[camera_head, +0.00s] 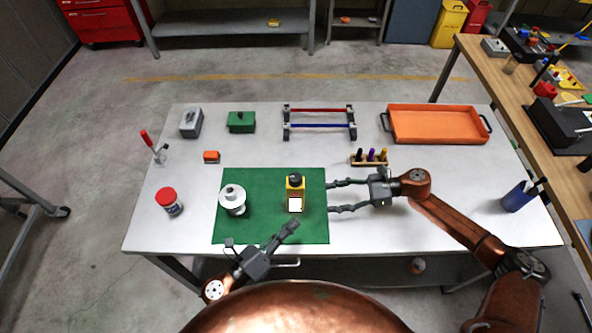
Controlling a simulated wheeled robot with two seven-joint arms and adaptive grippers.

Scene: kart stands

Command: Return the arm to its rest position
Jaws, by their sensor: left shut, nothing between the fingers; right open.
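My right gripper (332,197) reaches in from the right over the white table (450,215). My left gripper (290,226) is shut and empty, low in the view at the front edge of the mat. The bottle stands upright on the mat, apart from both grippers as far as I can see. A white lidded container (232,200) stands on the mat's left part.
A red-capped jar (169,201), orange block (211,157), grey box (191,122) and green box (241,122) stand left. A rack with red and blue bars (319,118), orange tray (436,124), small peg holder (370,157) and blue cup (518,196) stand behind and right.

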